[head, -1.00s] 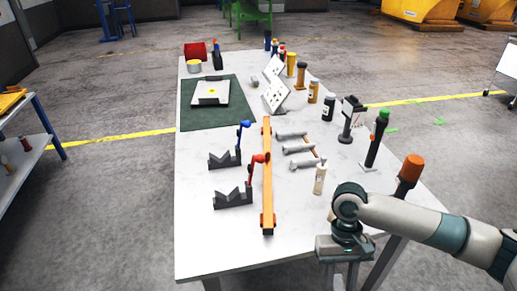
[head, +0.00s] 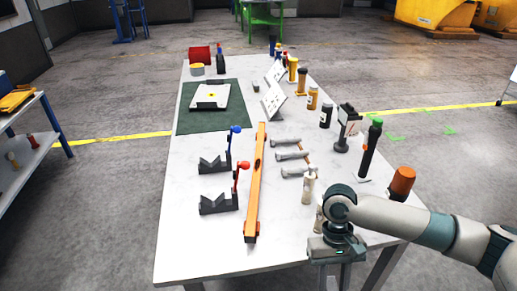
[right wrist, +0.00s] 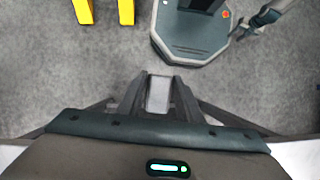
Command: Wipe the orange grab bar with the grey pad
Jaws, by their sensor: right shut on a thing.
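The orange grab bar (head: 254,190) lies lengthwise on the white table, right of the two dark V-blocks. My right gripper (head: 337,252) is at the table's near right edge, well right of the bar and apart from it. Its fingers are hidden in the head view. In the right wrist view the right gripper (right wrist: 158,82) is shut on a light grey piece (right wrist: 158,96), which looks like the grey pad; little of it shows. My left gripper is in neither view.
On the white table (head: 200,250), V-blocks with a blue and a red knob (head: 242,165) stand close left of the bar. An orange-capped cylinder (head: 402,180) is near the right edge. The near left corner is clear.

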